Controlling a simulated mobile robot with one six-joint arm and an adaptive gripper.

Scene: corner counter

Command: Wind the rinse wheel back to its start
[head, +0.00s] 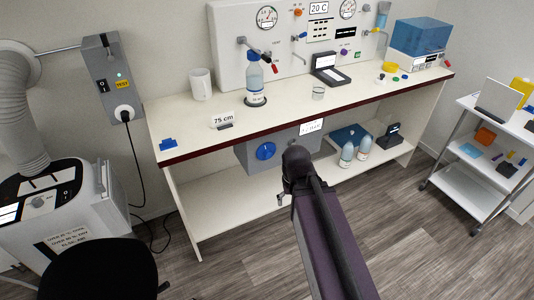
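A round blue wheel (265,151) is on the front of a grey box (288,143) under the counter. I take it for the rinse wheel; its fine markings are too small to read. A white label (311,127) is at the box's upper right, its text unclear. My arm reaches up from the bottom of the head view and hides part of the box's right side. My gripper (281,200) shows only as a small grey part below and right of the wheel, apart from it in the picture. Whether its fingers are open or shut cannot be seen.
The counter's dark red front edge (230,144) runs above the wheel. On the lower shelf, bottles (346,154), a blue tray (350,136) and a dark device (391,133) stand right of the box. A black chair (98,270) is at lower left, a white cart (460,178) at right.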

